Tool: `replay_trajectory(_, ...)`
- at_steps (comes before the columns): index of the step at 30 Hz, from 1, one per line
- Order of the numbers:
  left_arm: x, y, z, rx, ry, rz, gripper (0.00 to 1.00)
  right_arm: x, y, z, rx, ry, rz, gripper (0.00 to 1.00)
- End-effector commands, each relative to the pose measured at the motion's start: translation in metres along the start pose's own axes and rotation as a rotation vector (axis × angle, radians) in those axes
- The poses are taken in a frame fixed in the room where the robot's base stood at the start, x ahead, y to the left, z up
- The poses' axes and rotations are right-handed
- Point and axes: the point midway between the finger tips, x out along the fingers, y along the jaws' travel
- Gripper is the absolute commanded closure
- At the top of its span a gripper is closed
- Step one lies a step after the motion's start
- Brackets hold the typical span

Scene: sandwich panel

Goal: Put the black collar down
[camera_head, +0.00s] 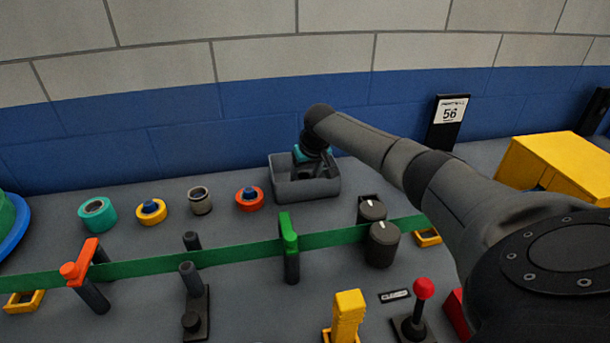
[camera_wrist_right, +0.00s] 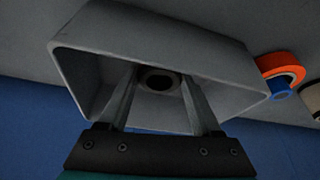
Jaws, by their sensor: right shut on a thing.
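The black collar (camera_wrist_right: 159,71) is a dark ring inside the grey open bin (camera_head: 308,190), whose walls surround it in the right wrist view (camera_wrist_right: 165,38). My right gripper (camera_head: 316,170) reaches down into the bin from above. In the right wrist view its fingers (camera_wrist_right: 159,80) are closed on the collar from both sides. I cannot tell whether the collar touches the bin floor. In the head view the collar is hidden by the gripper and the bin wall. My left gripper is not in view.
Left of the bin stand an orange ring with a blue centre (camera_head: 249,203), a grey-brown collar (camera_head: 200,206), a yellow ring (camera_head: 152,216) and a teal ring (camera_head: 97,220). A green strip (camera_head: 210,258) crosses in front, with posts and black knobs. A blue wall (camera_head: 180,130) rises behind.

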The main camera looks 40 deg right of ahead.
Motion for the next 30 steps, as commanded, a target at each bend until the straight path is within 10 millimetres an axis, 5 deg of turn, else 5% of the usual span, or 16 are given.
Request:
replay_trajectory(9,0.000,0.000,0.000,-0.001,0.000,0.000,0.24,0.001,0.000,0.001,0.000,-0.001,0.000,0.05)
replay_trajectory(20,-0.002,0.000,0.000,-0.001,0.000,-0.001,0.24,-0.006,0.001,-0.001,-0.001,0.000,0.001,0.05)
replay_trajectory(30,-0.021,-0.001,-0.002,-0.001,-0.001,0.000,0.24,-0.059,0.001,-0.002,-0.002,0.001,0.001,0.05)
